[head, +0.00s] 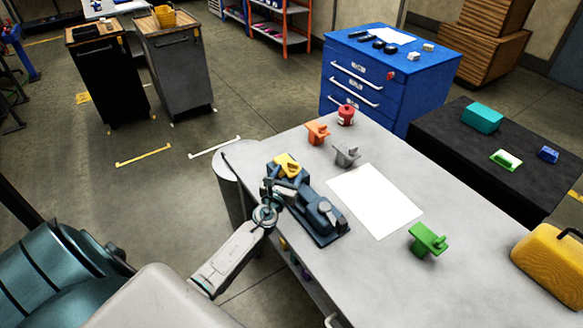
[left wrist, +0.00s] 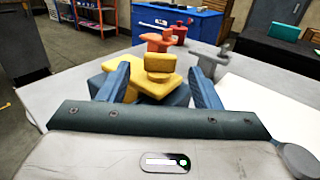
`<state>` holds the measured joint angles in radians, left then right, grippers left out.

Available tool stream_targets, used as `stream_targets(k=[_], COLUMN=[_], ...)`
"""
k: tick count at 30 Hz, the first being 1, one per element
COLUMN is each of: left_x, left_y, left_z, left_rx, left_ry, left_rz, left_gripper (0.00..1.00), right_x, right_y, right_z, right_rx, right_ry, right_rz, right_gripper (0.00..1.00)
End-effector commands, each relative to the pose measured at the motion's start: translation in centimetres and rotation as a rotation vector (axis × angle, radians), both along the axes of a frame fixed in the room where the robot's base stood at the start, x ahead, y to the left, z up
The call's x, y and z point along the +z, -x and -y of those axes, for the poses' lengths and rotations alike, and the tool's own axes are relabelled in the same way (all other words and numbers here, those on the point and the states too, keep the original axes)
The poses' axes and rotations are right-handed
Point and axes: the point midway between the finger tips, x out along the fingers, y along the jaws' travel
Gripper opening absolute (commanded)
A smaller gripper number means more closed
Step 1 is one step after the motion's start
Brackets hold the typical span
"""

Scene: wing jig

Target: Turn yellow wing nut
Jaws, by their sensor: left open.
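The yellow wing nut (head: 287,164) sits on the dark blue jig (head: 322,217) near the left edge of the grey table. In the left wrist view, the yellow wing nut (left wrist: 157,77) shows a flat base with a raised block on top. My left gripper (head: 277,182) is at the wing nut on its near side. In the left wrist view, its two blue fingers (left wrist: 160,83) are spread, one on each side of the yellow piece. I cannot tell whether they touch it. My right gripper is not in view.
An orange piece (head: 317,133), a red piece (head: 346,115) and a grey piece (head: 346,156) stand beyond the jig. A white sheet (head: 376,200) lies right of it, with a green piece (head: 428,240) farther right. A yellow case (head: 550,262) stands at the right edge.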

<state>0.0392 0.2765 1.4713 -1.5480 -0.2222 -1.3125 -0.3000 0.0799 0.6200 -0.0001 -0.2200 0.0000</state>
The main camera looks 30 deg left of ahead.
Motion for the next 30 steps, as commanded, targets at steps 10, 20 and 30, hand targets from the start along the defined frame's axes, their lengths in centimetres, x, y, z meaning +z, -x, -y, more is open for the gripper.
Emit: stream_targets(k=[10, 20, 30], left_x=[-0.1, 0.0, -0.1], left_y=[-3.0, -3.0, -3.0], left_z=[-0.7, -0.7, -0.8], left_rx=[0.0, 0.0, -0.007], left_ry=[0.001, 0.001, 0.001], left_rz=[-0.001, 0.0, 0.0], left_gripper=[0.58, 0.42, 0.13], right_x=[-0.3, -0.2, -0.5], right_y=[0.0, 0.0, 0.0], right_z=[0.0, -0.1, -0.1], right_rx=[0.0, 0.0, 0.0], right_ry=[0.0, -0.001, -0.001], right_rz=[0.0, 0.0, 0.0], right_gripper=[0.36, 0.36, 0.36])
